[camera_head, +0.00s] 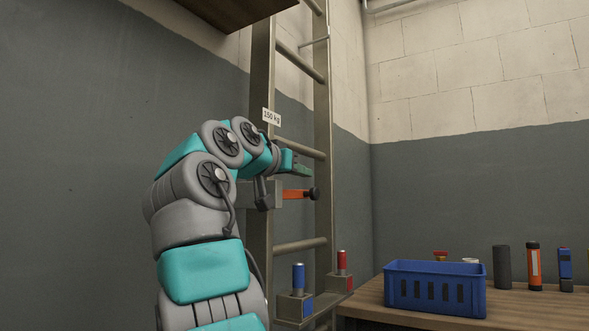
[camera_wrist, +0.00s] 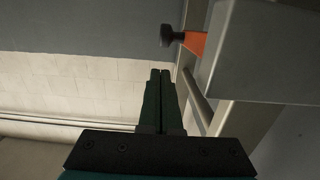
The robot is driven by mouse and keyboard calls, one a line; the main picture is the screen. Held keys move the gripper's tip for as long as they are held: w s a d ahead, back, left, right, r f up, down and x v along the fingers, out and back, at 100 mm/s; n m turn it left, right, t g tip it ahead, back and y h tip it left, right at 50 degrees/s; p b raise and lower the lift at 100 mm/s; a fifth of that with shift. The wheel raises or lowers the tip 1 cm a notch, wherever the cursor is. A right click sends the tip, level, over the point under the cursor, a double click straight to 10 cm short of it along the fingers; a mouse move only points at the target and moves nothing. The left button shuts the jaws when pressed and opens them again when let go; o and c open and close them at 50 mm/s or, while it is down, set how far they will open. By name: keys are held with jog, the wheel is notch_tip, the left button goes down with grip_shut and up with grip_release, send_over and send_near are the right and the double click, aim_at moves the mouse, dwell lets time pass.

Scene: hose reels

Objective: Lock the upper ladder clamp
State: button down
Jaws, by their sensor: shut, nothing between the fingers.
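The ladder (camera_head: 323,110) stands upright against the wall. A grey clamp block (camera_head: 264,195) sits on its left rail, and an orange lever (camera_head: 296,194) with a black knob (camera_head: 314,194) sticks out to the right across the ladder. In the wrist view the block (camera_wrist: 270,50) is at upper right, with the lever (camera_wrist: 195,43) and knob (camera_wrist: 167,36) left of it. My gripper (camera_head: 305,170) is shut and empty, just above the lever in the head view. Its closed fingertips (camera_wrist: 160,73) are apart from the lever and knob in the wrist view.
Lower on the ladder, a bracket carries a blue handle (camera_head: 298,278) and a red handle (camera_head: 342,262). A blue crate (camera_head: 435,290) and several cylindrical items stand on a wooden table (camera_head: 375,298) at right. A "150 kg" label (camera_head: 271,117) hangs on the left rail.

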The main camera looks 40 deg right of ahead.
aim_at(313, 190)
jog(key=shift+w+d+f+b, duration=0.2)
jog(key=shift+d+f+b, duration=0.1)
jog(key=shift+d+f, duration=0.25)
jog(key=shift+w+d+f+b, duration=0.15)
jog(key=shift+d+f+b, duration=0.2)
jog(key=shift+f, duration=0.3)
jog(key=shift+w+d+f+b, duration=0.1)
jog(key=shift+d+f+b, duration=0.15)
jog(key=shift+f+b, duration=0.25)
jog(key=shift+f, duration=0.1)
